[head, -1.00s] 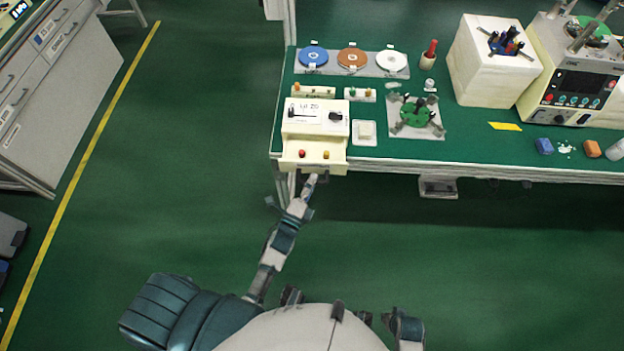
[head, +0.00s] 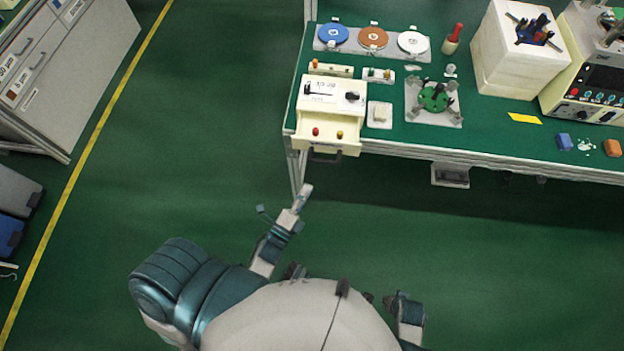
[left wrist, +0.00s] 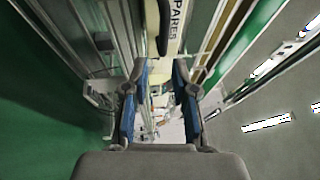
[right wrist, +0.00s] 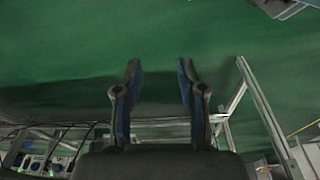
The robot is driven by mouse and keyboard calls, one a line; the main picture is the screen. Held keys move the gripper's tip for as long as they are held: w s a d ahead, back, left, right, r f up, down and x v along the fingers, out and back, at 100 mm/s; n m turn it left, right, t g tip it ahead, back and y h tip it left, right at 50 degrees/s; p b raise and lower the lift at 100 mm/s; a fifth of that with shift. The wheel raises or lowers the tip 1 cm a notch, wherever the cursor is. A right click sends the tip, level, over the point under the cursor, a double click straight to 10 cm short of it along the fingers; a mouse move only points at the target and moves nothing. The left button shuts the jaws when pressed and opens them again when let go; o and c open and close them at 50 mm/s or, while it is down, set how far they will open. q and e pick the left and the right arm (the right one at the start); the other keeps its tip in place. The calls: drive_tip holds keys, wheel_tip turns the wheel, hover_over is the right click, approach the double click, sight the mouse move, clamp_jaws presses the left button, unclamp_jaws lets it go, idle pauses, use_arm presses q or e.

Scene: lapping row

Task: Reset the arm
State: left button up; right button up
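A panel marked SPARES (left wrist: 178,22) shows in the left wrist view. My right gripper (right wrist: 159,68) is open and empty in the right wrist view.
The green-topped workbench (head: 470,139) carries the blue, brown and white discs, a green fixture (head: 433,97), a white block (head: 508,62) and a machine (head: 590,85). A grey cabinet (head: 85,75) stands at the left. The floor between is free.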

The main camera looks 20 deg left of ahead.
use_arm(q)
drive_tip(key=shift+s, duration=0.2)
drive_tip(key=shift+f, duration=0.1)
idle(0.4)
drive_tip(key=s+a+f+n+g+y+p, duration=0.1)
drive_tip(key=s+f+n+g+y+p, duration=0.15)
drive_tip(key=f+n+g, duration=1.05)
drive_tip(key=s+a+f+n+g+p, duration=0.1)
drive_tip(key=s+f+n+g, duration=0.4)
drive_tip(key=s+f, duration=1.2)
drive_tip(key=shift+s+a+f+p, duration=0.3)
drive_tip(key=shift+s+a, duration=0.1)
drive_tip(key=shift+a, duration=0.3)
use_arm(e)
drive_tip(key=s+f, duration=0.4)
drive_tip(key=f, duration=0.6)
drive_tip(key=shift+s+d, duration=0.15)
drive_tip(key=shift+d, duration=0.1)
